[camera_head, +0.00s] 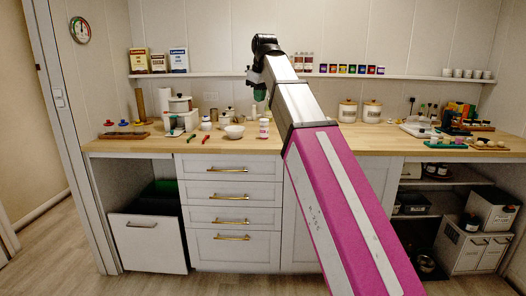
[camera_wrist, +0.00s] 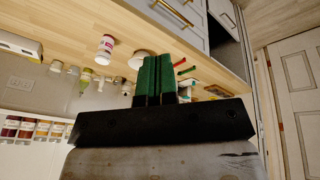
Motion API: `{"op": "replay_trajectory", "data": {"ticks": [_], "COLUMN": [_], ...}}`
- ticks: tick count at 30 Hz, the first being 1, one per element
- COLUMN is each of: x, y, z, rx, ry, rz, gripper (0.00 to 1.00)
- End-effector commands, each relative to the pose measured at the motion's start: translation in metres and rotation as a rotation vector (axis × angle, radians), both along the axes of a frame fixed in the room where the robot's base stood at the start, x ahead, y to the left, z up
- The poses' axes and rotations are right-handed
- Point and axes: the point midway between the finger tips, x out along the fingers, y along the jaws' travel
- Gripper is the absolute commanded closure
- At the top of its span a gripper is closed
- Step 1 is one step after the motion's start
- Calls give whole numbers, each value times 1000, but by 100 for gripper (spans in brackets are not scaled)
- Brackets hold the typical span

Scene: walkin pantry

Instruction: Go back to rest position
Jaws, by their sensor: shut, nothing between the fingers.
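My gripper (camera_head: 259,93) is held up in the air above the wooden counter (camera_head: 340,143), in front of the back wall shelf. Its green fingers are together with nothing between them. In the wrist view the gripper fingers (camera_wrist: 156,80) show from close up, side by side, with the counter and its objects behind them. My arm reaches up from the lower right in the head view. It hides part of the counter and the cabinet front.
A white bottle with a pink label (camera_head: 264,129) and a white bowl (camera_head: 234,131) stand on the counter below my gripper. A shelf (camera_head: 215,75) with boxes and jars runs behind. An open bin drawer (camera_head: 147,241) juts out at lower left. Floor shows in front.

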Motion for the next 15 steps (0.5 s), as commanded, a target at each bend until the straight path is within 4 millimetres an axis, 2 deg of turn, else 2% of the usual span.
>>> {"op": "replay_trajectory", "data": {"ticks": [8,15], "x": [3,8], "y": [-3,-9], "z": [-15,-38], "rx": [1,2], "ry": [8,20], "rz": [-15,-40], "gripper": [100,100]}}
